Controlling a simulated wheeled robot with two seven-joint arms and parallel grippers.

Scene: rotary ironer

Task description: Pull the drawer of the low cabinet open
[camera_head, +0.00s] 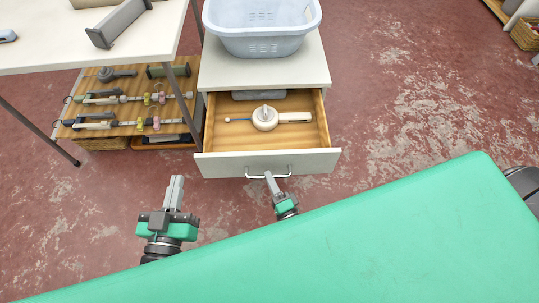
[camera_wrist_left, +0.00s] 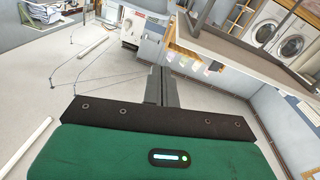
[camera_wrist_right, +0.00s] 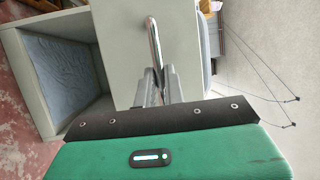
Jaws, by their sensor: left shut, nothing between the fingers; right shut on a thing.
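The low cabinet (camera_head: 305,68) is white, and its drawer (camera_head: 225,168) stands open towards me. Inside the drawer are a white round device with arms (camera_head: 265,118) and a grey item (camera_head: 258,94) at the back. My right gripper (camera_head: 270,177) is shut on the drawer's metal handle (camera_head: 288,172). The handle (camera_wrist_right: 153,42) also shows between the fingers in the right wrist view. My left gripper (camera_head: 175,182) is shut and empty, left of the drawer and apart from it.
A light blue laundry basket (camera_head: 262,28) stands on the cabinet. A white table (camera_head: 140,45) is at upper left, with a wooden shelf (camera_head: 130,82) of tools below it. A large green surface (camera_head: 400,240) fills the lower right. Red worn floor (camera_head: 60,220) is clear around the drawer.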

